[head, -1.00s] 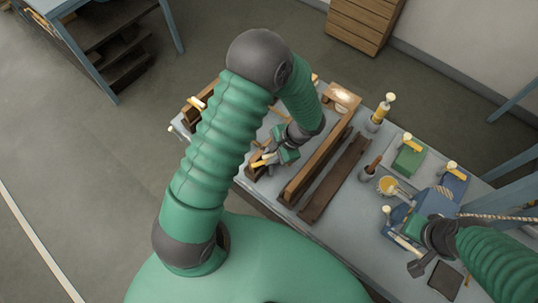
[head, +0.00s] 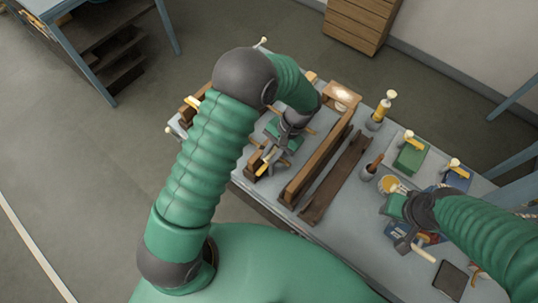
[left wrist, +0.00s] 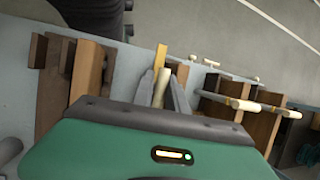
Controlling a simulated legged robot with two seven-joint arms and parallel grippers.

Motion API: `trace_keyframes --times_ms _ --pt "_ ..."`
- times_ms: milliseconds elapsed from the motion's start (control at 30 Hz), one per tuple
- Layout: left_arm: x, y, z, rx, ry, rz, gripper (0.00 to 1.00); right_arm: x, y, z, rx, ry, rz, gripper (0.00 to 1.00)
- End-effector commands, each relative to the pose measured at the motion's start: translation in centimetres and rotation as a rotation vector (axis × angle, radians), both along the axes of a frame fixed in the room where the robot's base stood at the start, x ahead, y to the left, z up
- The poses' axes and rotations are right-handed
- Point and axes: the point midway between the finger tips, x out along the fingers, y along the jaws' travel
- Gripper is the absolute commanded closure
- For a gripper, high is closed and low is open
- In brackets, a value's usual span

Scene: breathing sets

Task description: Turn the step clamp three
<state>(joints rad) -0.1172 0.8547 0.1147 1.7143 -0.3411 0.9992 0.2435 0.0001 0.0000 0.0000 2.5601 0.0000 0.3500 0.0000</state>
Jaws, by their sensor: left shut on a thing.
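My left gripper (head: 266,160) is low over the table among the wooden parts at the near left end. In the left wrist view its grey fingers (left wrist: 163,88) are shut on a cream clamp handle (left wrist: 161,90). A yellow clamp bar (left wrist: 160,57) shows just beyond the fingertips. The lower part of this clamp is hidden by the gripper, and I cannot read a number on it. Other clamps with cream handles (left wrist: 243,104) sit on a brown wooden piece to the right in that view. My right gripper (head: 402,240) is over the right part of the table; its jaw opening is unclear.
A long wooden rail (head: 318,160) and a dark brown strip (head: 335,178) lie right of my left gripper. A glue bottle (head: 381,110), a yellow pot (head: 388,184), a green box (head: 410,157) and a dark square (head: 451,279) are farther right on the table (head: 350,222).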

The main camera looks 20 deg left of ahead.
Motion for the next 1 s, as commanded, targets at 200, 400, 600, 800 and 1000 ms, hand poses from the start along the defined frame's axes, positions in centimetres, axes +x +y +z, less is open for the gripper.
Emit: trace_keyframes --times_ms 200,400,600,800,1000 --pt "0.13 0.03 -0.12 0.0 -0.005 0.021 1.0 0.0 0.0 -0.09 0.0 0.0 0.0 0.64" --pt "0.1 0.02 -0.16 0.0 -0.004 0.02 1.0 0.0 0.0 -0.09 0.0 0.0 0.0 0.64" --pt "0.03 -0.02 -0.21 -0.001 -0.002 0.02 0.64 0.0 0.0 -0.1 0.0 0.0 0.0 0.64" --pt "-0.06 -0.08 -0.22 -0.003 0.0 0.018 0.62 0.01 0.0 -0.11 0.0 0.0 0.0 0.64" --pt "-0.1 -0.06 -0.14 -0.002 0.0 0.017 0.62 0.0 0.0 -0.1 0.0 0.0 0.0 0.64"
